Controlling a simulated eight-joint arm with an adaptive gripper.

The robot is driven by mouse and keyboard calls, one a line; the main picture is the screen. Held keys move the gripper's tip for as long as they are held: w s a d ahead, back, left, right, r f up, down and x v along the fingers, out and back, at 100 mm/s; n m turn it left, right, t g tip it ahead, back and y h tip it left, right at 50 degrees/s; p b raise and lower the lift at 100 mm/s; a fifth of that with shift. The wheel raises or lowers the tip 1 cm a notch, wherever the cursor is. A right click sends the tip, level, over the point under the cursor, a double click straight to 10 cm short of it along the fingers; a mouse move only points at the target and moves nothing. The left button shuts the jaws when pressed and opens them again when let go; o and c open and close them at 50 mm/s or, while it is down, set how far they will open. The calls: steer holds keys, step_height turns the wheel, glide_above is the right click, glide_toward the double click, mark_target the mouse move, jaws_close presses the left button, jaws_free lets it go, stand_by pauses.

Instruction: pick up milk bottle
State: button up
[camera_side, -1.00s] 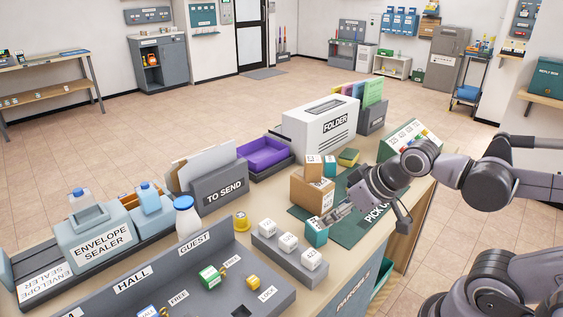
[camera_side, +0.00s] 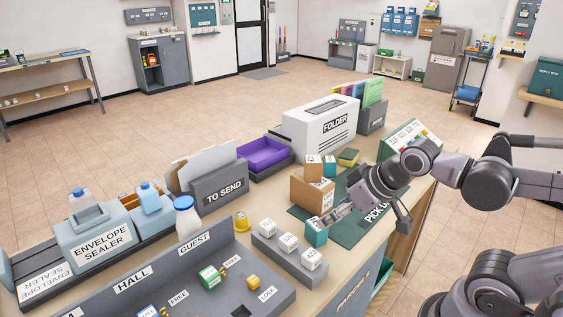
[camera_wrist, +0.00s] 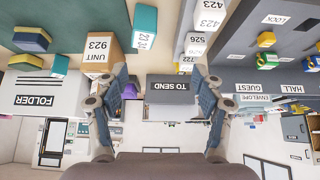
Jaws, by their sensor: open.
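The milk bottle (camera_side: 189,224) is white with a blue cap. In the side view it stands upright on the counter, between the grey TO SEND box (camera_side: 219,190) and the grey panel marked GUEST. My gripper (camera_side: 336,214) is well to its right, close to a teal box (camera_side: 316,232); I cannot tell whether they touch. In the wrist view my gripper (camera_wrist: 163,78) is open, its fingers apart with nothing held between them. The TO SEND box (camera_wrist: 170,85) shows beyond the fingers there. I cannot make out the bottle in the wrist view.
Brown boxes (camera_side: 312,192) stand behind the teal box. A grey block with white cubes (camera_side: 288,243) and a yellow piece (camera_side: 241,221) lie between gripper and bottle. The envelope sealer (camera_side: 100,240) stands left of the bottle. The grey key panel (camera_side: 190,262) is in front.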

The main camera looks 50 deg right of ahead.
steer(key=w+a+r+n+g, duration=0.2)
steer(key=w+a+r+n, duration=0.2)
steer(key=w+r+n, duration=0.3)
steer(key=w+a+r+n+g, duration=0.1)
steer(key=w+a+r+n, duration=0.35)
steer(key=w, duration=0.45)
steer(key=n+g, duration=0.4)
steer(key=n, duration=0.9)
glide_above(184, 202)
step_height(184, 202, down, 2)
steer(key=shift+w+f, duration=0.1)
steer(key=shift+f, duration=5.4)
steer(key=shift+r, duration=0.1)
jaws_close()
